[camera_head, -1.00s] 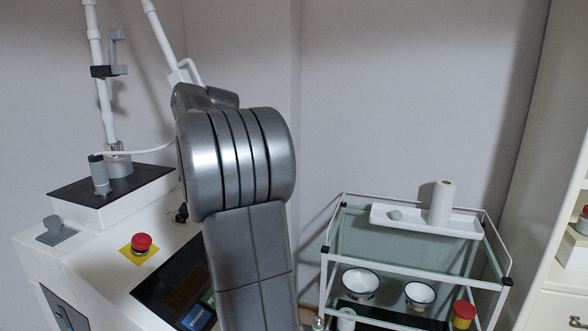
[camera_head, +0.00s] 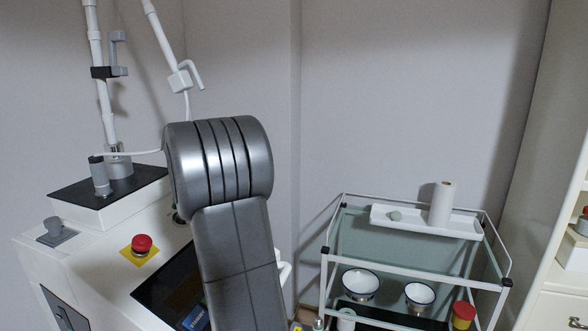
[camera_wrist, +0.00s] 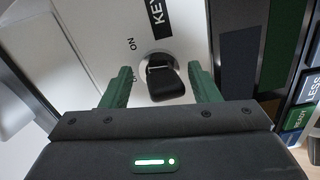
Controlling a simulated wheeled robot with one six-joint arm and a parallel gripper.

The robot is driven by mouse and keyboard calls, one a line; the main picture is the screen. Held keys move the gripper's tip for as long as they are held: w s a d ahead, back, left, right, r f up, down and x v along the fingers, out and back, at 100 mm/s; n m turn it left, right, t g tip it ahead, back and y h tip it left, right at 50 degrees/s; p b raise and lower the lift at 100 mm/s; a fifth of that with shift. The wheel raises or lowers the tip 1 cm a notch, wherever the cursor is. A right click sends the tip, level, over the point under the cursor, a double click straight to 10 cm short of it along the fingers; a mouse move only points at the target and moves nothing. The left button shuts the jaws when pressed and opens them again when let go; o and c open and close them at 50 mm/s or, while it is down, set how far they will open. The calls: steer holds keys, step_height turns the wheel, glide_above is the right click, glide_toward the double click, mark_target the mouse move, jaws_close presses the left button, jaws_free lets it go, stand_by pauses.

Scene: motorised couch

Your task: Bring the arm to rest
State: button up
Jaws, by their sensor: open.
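In the wrist view, my gripper (camera_wrist: 160,90) is open, its two green fingers apart. A black key (camera_wrist: 167,82) sits in a round key switch on a white panel (camera_wrist: 105,30) marked ON and KEY. The key shows between the fingers, with a visible gap on each side; I cannot tell how far beyond the tips it is. In the head view, my grey arm rises in front of the white console (camera_head: 95,270), and my gripper is hidden there.
The console carries a red emergency button (camera_head: 142,243) on a yellow plate and a dark screen (camera_head: 168,288) partly behind my arm. A white glass-shelved trolley (camera_head: 405,268) stands at right with bowls and a paper roll (camera_head: 441,204). Wall space above the trolley is clear.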

steer(key=shift+s+d+r+m+p, duration=0.15)
steer(key=shift+r+m+p, duration=0.2)
steer(key=shift+m, duration=0.45)
steer(key=m+p, duration=0.2)
steer(key=m, duration=0.1)
steer(key=m+p, duration=0.2)
steer(key=m, duration=0.3)
steer(key=shift+s+f+p, duration=0.1)
steer(key=shift+p, duration=0.3)
steer(key=shift+b+v, duration=0.3)
steer(key=shift+v, duration=0.85)
steer(key=shift+d, duration=0.1)
